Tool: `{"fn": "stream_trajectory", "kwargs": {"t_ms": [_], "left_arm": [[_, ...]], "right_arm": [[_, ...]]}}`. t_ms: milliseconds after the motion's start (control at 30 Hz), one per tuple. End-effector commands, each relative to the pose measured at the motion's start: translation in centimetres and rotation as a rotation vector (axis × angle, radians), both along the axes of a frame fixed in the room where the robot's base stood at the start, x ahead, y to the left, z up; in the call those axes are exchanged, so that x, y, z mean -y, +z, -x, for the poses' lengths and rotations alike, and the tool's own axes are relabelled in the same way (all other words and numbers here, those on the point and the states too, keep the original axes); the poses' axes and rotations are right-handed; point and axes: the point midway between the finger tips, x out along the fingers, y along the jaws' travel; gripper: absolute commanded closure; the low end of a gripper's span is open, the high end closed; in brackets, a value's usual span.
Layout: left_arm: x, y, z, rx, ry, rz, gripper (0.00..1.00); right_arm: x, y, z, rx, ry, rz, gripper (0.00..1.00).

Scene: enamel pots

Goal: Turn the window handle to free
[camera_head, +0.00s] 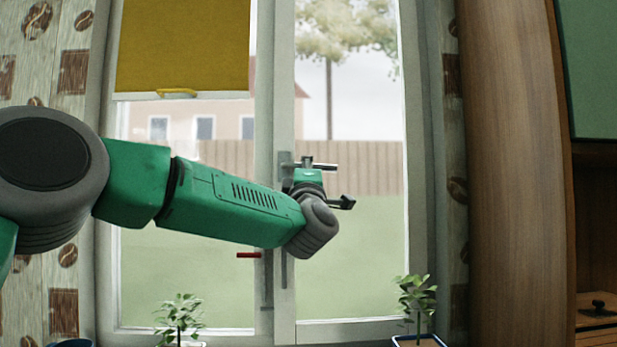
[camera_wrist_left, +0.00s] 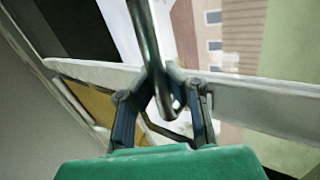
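The window handle (camera_head: 325,166) is a grey metal lever on the middle upright of the window frame. It points right, roughly level, in the head view. In the left wrist view the handle (camera_wrist_left: 147,45) is a shiny rounded bar running down between the fingers, its rounded end over the gripper. My left gripper (camera_head: 309,164) is at the handle, its arm reaching across the window from the left. In the left wrist view the gripper's fingers (camera_wrist_left: 165,78) lean inward on both sides of the bar and look shut on it. Exact finger contact is partly hidden. My right gripper is not in view.
A red grip (camera_head: 248,255) sticks out left below my forearm. Potted plants (camera_head: 181,316) (camera_head: 415,298) stand at the window bottom, left and right. A yellow blind (camera_head: 183,45) covers the upper left pane. A wooden cabinet (camera_head: 510,170) stands at the right.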

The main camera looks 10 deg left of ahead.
Motion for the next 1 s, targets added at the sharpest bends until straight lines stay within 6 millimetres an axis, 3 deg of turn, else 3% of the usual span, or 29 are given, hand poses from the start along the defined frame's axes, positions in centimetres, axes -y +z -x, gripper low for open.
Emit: {"fn": "stream_trajectory", "kwargs": {"t_ms": [33,667,800,1000], "left_arm": [[-0.1,-0.77,-0.26,-0.008,-0.001,0.022,1.0],[-0.06,-0.72,-0.37,0.002,-0.002,0.069,1.0],[-0.05,-0.59,-0.33,0.004,-0.002,0.068,0.66],[0.21,-0.14,-0.07,0.01,-0.001,0.064,0.66]], "right_arm": [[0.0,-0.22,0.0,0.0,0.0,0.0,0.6],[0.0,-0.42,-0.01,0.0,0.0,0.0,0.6],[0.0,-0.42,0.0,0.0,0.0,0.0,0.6],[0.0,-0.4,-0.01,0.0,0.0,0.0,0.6]]}}
